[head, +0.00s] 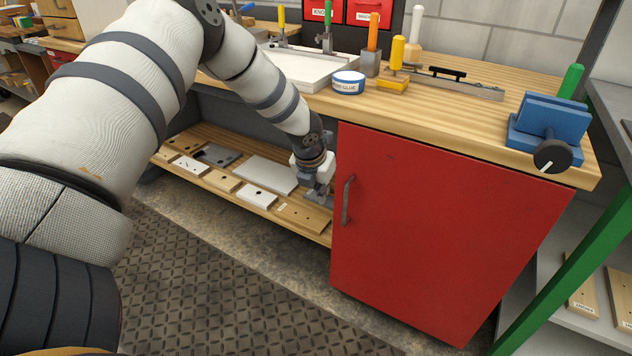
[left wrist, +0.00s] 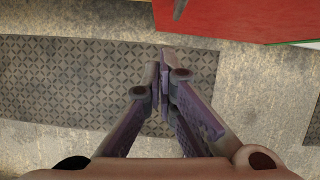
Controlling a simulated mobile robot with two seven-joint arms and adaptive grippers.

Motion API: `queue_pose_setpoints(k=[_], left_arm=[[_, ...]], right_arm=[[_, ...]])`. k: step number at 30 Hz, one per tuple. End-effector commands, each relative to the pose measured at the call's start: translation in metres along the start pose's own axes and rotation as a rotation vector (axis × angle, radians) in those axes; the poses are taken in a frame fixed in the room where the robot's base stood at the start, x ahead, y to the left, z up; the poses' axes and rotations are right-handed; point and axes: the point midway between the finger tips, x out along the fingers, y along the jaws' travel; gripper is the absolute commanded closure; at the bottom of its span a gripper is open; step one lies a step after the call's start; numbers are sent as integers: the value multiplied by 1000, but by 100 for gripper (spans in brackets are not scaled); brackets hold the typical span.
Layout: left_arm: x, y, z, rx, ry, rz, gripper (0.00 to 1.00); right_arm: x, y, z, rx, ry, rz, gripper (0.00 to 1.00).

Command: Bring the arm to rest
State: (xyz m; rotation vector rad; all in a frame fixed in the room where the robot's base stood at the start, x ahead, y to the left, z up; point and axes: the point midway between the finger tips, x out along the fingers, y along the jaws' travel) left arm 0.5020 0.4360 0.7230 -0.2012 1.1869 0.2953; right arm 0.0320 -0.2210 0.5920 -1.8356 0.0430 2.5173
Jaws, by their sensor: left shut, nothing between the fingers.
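My left arm comes in from the left in the head view and reaches down in front of the workbench. My left gripper (head: 318,198) is at its end, beside the left edge of the red cabinet door and in front of the lower shelf. In the left wrist view the left gripper (left wrist: 162,62) points down over the floor. Its fingers are together with nothing between them. My right gripper is in neither view.
The red cabinet door (head: 440,230) with its handle is close on the right. The lower shelf (head: 318,236) holds several boards. The wooden bench top (head: 440,105) carries a glue tub (head: 348,83), tools and a blue vise (head: 548,122). A dark mat (head: 215,285) lies on the open floor.

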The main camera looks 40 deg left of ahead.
Motion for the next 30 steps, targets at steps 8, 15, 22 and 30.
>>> queue_pose_setpoints(k=[8, 15, 22, 30], left_arm=[[-83, 2, 9, -4, -24, -8, 100], [-92, 3, 5, -4, -12, -3, 100], [-50, -58, -87, -419, 165, -83, 100], [-27, -114, -346, -1769, 489, 289, 100]], right_arm=[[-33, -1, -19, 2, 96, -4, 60], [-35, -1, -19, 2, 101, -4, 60], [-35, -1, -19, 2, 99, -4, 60], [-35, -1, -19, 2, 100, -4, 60]])
